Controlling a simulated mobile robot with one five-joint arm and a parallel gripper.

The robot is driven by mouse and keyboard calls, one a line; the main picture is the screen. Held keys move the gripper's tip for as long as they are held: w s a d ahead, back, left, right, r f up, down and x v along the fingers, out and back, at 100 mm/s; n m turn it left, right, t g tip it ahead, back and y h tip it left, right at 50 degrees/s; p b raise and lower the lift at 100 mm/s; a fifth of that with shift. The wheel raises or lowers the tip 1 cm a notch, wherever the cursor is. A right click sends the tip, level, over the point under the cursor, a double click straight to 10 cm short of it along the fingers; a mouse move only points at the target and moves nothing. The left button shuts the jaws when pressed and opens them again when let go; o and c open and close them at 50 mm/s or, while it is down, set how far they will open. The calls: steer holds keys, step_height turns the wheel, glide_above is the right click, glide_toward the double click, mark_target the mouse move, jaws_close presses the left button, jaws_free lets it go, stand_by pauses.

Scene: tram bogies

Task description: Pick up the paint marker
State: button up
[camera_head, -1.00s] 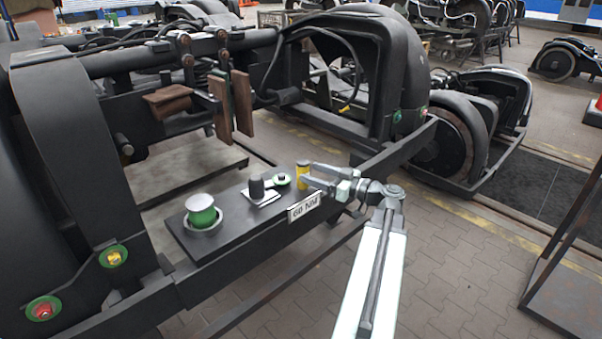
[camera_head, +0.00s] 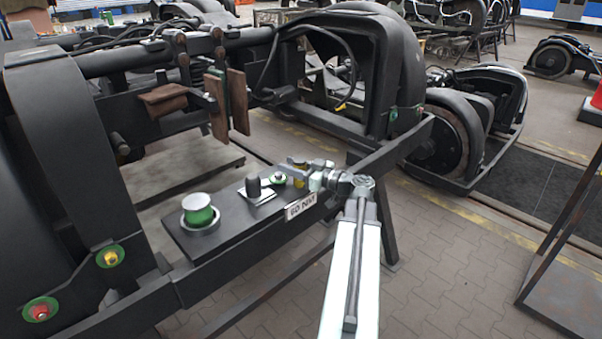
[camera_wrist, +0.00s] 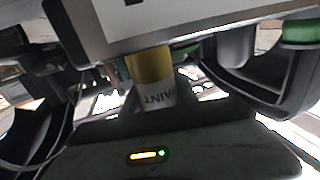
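The paint marker (camera_head: 299,181) is a yellow cylinder near the far right end of the dark shelf on the bogie frame. In the wrist view the marker (camera_wrist: 150,75) shows yellow with a white label reading "PAINT", upside down, in the middle of the picture. My gripper (camera_head: 292,171) is at the marker, and a grey finger crosses in front of it in the head view, hiding part of it.
On the shelf (camera_head: 222,238) stand a green pot (camera_head: 198,212) with a pale lid, a dark knob-like piece (camera_head: 253,187) on a white pad, and a green ring-ended piece (camera_head: 277,180). A lettered plate (camera_head: 300,206) is on the shelf's front edge. Bogie frame bars surround it.

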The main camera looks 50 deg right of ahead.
jaws_close()
steer(key=shift+r+p, duration=0.55)
steer(key=shift+p, duration=0.05)
steer(key=s+d+r+p, duration=0.2)
steer(key=s+d, duration=0.1)
steer(key=s, duration=0.4)
steer(key=s+d+r+p, duration=0.1)
steer(key=s+d+r, duration=0.1)
steer(key=s+d, duration=0.2)
steer(key=s, duration=0.3)
steer(key=shift+s+p, duration=0.25)
steer(key=shift+p, duration=0.15)
